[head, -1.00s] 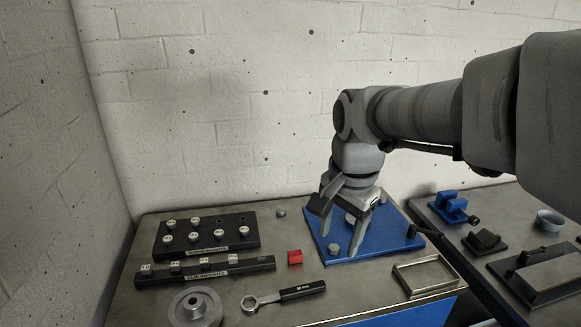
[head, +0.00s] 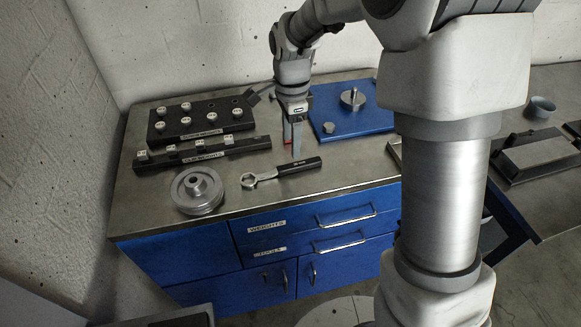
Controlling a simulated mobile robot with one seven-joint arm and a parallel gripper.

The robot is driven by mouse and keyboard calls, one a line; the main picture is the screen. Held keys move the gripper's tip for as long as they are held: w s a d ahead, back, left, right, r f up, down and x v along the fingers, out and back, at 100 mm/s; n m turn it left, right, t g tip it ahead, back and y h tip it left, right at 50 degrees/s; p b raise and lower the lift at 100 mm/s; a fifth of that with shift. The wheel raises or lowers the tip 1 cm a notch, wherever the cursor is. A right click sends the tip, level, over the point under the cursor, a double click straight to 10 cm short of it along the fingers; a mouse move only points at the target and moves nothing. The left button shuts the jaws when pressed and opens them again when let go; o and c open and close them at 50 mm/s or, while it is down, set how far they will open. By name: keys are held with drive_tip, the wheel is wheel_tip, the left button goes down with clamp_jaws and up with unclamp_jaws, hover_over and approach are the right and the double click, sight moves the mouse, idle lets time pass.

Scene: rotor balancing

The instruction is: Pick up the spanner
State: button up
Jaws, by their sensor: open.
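The spanner (head: 282,172) lies flat on the metal bench top in the head view, its ring end (head: 249,181) to the left and its black handle (head: 299,166) to the right. My gripper (head: 292,154) points down just behind the spanner's handle, its fingers seen nearly edge-on. It is open and holds nothing. I cannot tell exactly how high the fingertips are above the bench.
A grey pulley-like rotor (head: 197,189) sits left of the spanner. The clip weights rail (head: 243,148) and a black block of weights (head: 217,126) lie behind. A red block (head: 287,133) is partly hidden by my gripper. A blue plate (head: 350,133) lies behind right.

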sight(290, 165)
drive_tip(key=f, duration=0.8)
drive_tip(key=shift+w+f, duration=0.2)
drive_tip(key=shift+w, duration=0.1)
clamp_jaws()
drive_tip(key=shift+a, duration=0.1)
idle(1.0)
